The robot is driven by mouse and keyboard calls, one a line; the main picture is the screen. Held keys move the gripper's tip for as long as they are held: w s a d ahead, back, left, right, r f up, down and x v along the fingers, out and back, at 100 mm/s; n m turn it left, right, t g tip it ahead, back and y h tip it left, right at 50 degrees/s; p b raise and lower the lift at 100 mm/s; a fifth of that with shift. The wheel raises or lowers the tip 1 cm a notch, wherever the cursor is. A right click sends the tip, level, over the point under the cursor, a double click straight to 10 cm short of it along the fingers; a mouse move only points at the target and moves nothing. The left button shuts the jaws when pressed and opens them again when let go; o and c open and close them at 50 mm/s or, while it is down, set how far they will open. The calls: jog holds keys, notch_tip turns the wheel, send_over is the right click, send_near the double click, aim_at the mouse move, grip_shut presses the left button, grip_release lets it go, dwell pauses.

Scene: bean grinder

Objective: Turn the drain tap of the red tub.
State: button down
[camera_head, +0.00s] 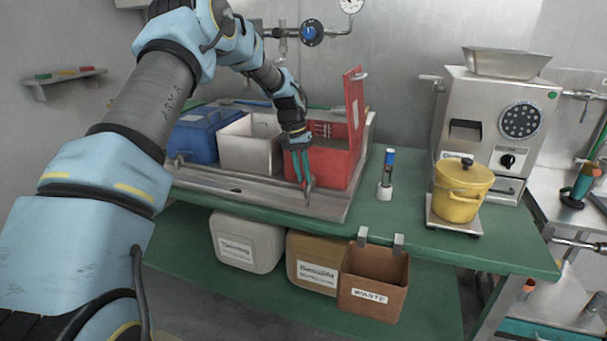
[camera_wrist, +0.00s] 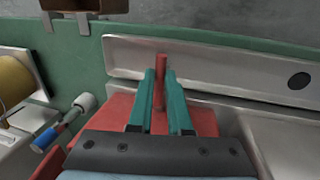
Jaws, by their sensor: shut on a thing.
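The red tub (camera_head: 335,168) stands at the right end of a metal tray on the green bench, with its red lid (camera_head: 354,105) raised upright. My gripper (camera_head: 306,188) points down at the tub's front side. In the wrist view my teal fingers (camera_wrist: 162,85) are on either side of a slim red tap handle (camera_wrist: 161,68), shut on it. The handle sticks out over the tray's front channel. The tap's body is hidden by my gripper, and in the head view the tap is too small and covered to make out.
A white tub (camera_head: 240,150) and a blue tub (camera_head: 195,138) stand left of the red tub. A blue-capped device (camera_head: 387,170) and a yellow pot (camera_head: 462,190) are to the right. A brown waste bin (camera_head: 372,275) hangs on the bench's front edge.

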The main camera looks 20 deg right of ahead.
jog(key=shift+w, duration=0.1)
jog(key=c, duration=0.8)
grip_release()
jog(key=shift+c, duration=0.2)
jog(key=shift+r, duration=0.1)
notch_tip(320, 180, up, 10)
jog(key=w+a+b, duration=0.1)
jog(key=b, duration=0.1)
jog(key=shift+w+a+r+b, duration=0.2)
jog(key=shift+a+b, duration=0.1)
jog(key=shift+b, duration=0.05)
jog(key=s+a+f+n+t+y, duration=0.15)
jog(key=s+a, duration=0.25)
jog(key=a, duration=0.8)
jog(key=s+a+f+n+t+h, duration=0.1)
jog(key=s+a+n, duration=0.25)
jog(key=a, duration=0.75)
jog(key=s+a+f+n, duration=0.2)
jog(key=s+a+f, duration=0.1)
jog(key=s+a, duration=1)
jog(key=shift+s+f+n+t+y, duration=0.35)
jog(key=shift+s+y, duration=0.1)
jog(key=shift+s, duration=0.15)
